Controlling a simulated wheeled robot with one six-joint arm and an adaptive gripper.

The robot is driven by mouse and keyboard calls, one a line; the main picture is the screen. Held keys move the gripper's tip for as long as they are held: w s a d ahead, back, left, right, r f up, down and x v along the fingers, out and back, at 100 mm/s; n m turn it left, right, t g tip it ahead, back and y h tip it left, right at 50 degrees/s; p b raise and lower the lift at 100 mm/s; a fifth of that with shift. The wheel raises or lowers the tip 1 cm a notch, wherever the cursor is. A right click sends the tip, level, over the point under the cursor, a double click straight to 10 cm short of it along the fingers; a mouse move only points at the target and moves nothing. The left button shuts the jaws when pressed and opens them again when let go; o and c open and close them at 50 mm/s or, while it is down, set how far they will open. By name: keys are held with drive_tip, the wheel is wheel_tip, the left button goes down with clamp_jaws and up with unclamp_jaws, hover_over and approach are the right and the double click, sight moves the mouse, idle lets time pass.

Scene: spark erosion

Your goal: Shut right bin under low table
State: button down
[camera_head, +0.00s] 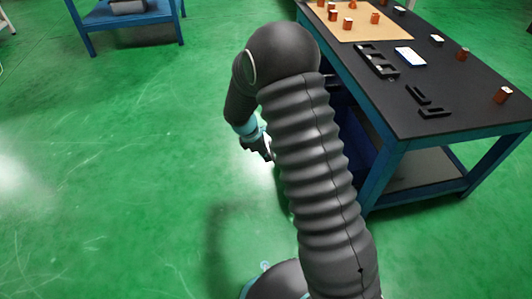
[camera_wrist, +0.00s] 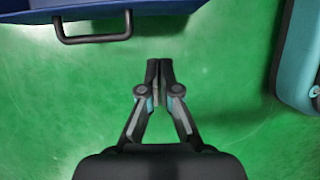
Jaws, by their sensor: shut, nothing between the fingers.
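A blue bin (camera_wrist: 30,30) with a dark bar handle (camera_wrist: 95,38) shows at the top left of the wrist view, cut off by the frame. In the head view, part of a dark blue bin (camera_head: 359,150) shows under the low table (camera_head: 420,90), mostly hidden by my arm. I cannot tell how far out it is pulled. My gripper (camera_wrist: 160,64) is shut and empty over the green floor, a little right of the handle and apart from it. In the head view my gripper (camera_head: 266,153) is small, left of the table and partly behind my arm.
The table top holds a tan mat (camera_head: 360,22), several small copper-coloured pieces, black holders (camera_head: 377,60) and a white-and-blue block (camera_head: 410,56). A blue table leg (camera_head: 382,178) stands at the near corner. Another blue table (camera_head: 125,15) is far left. The floor between is clear.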

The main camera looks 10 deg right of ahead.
drive_tip(key=d+f+b, duration=0.1)
drive_tip(key=d+f, duration=0.4)
drive_tip(key=d, duration=0.1)
drive_tip(key=shift+f, duration=0.2)
drive_tip(key=shift+w+d, duration=0.1)
drive_tip(key=shift+d, duration=0.1)
